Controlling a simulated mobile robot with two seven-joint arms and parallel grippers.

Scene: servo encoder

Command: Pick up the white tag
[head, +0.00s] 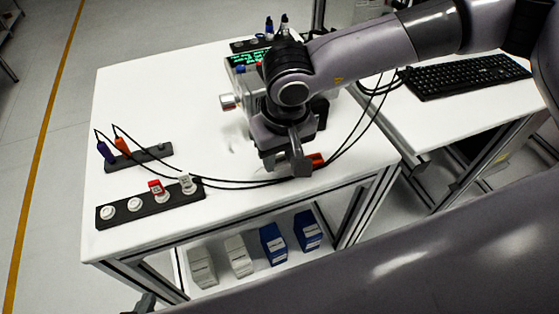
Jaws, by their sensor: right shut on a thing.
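The white tag (187,182) stands upright at the right end of a dark strip (150,206) with round white seats, at the table's front left. A red tag (156,188) stands just left of it. My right gripper (288,162) points down over the table's front right part, well right of the white tag. It is shut, and an orange-red piece (316,160) shows at its fingers; the grip itself is mostly hidden. A dark bit of what appears to be my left gripper (144,303) shows at the bottom edge, below the table; its fingers cannot be made out.
Black cables run from a purple clip (105,151) and an orange clip (122,145) across the white table (180,90) past my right gripper. A device with a green display (245,60) stands behind my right arm. A keyboard (467,76) lies on the right-hand table.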

